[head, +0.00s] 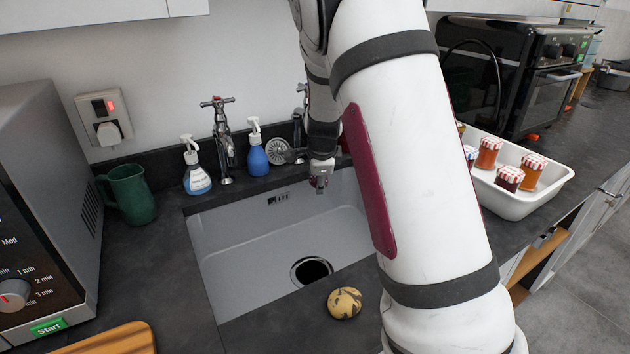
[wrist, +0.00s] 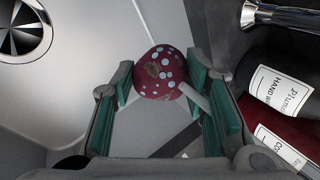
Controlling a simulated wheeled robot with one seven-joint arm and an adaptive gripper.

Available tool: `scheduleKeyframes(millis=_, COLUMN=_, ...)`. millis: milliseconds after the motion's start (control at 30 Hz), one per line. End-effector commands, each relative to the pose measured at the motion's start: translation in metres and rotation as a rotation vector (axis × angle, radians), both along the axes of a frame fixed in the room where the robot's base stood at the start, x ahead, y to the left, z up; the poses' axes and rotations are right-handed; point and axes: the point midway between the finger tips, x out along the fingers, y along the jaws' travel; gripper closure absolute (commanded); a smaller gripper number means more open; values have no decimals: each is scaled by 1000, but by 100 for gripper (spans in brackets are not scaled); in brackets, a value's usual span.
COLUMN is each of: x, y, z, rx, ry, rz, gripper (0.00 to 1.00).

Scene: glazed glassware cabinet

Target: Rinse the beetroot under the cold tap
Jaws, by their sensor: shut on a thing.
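In the wrist view, a round dark-red thing with pale blue spots and a brownish patch, which I take as the beetroot (wrist: 160,74), sits between the green fingers of my gripper (wrist: 163,95). The gripper is shut on it. A pale stick-like piece shows at its lower right. In the head view my gripper (head: 320,186) is over the back right of the grey sink (head: 235,262); the beetroot cannot be made out there. One chrome tap (head: 221,140) stands behind the sink at left. A second tap (head: 301,100) is partly hidden by my arm. I cannot tell which is cold. No water shows.
A blue spray bottle (head: 257,150) and a blue-and-white one (head: 195,168) stand behind the sink. Labelled bottles (wrist: 280,85) are close right of my gripper. A yellowish spotted round thing (head: 344,303) lies at the front edge. A white tray (head: 548,195) holds jars at right.

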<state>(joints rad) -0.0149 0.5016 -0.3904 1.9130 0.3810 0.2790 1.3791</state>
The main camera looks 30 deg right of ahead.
Motion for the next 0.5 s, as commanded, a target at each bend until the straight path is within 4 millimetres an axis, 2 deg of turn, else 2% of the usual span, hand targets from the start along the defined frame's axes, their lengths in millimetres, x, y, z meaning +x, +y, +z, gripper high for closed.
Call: scheduleKeyframes(millis=500, x=5, y=9, z=0, rx=0, ry=-1, rz=0, gripper=88)
